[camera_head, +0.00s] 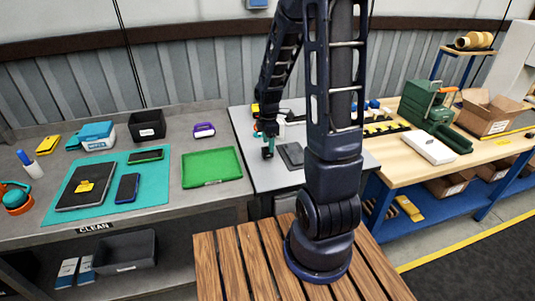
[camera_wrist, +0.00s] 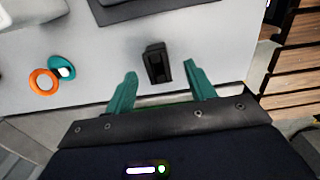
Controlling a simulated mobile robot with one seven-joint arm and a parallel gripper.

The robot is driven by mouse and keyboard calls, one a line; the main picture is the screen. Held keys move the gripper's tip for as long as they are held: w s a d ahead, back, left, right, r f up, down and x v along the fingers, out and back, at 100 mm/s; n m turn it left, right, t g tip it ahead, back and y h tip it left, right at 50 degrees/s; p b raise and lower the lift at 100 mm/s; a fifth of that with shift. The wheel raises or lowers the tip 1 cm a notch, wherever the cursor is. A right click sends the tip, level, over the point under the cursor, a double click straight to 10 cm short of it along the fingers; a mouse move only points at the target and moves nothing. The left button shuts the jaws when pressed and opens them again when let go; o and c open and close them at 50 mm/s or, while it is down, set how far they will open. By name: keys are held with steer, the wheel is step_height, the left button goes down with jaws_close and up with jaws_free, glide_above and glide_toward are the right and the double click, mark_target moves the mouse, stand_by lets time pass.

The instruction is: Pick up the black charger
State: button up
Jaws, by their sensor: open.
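The black charger (camera_wrist: 157,64) is a small dark block with a recessed slot, resting on the light grey table top (camera_wrist: 100,60) in the wrist view. My gripper (camera_wrist: 160,72) is open, with its two green fingers apart. The charger lies ahead of and between the fingertips in the picture, nearer the middle than either finger, and no finger visibly touches it. In the head view my gripper (camera_head: 268,143) points down over the grey table. I cannot clearly make out the charger there.
An orange ring (camera_wrist: 43,81) and a teal ring-shaped item (camera_wrist: 61,67) lie left of the charger. A dark flat item (camera_head: 291,155) lies right of my gripper. A green tray (camera_head: 211,167) is on the left bench. A wooden slatted surface (camera_head: 220,265) is in front.

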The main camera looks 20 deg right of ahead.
mark_target(268, 154)
steer(key=shift+w+a+f, duration=0.1)
steer(key=shift+w+f, duration=0.05)
steer(key=shift+f, duration=2.4)
steer(key=c, duration=1.1)
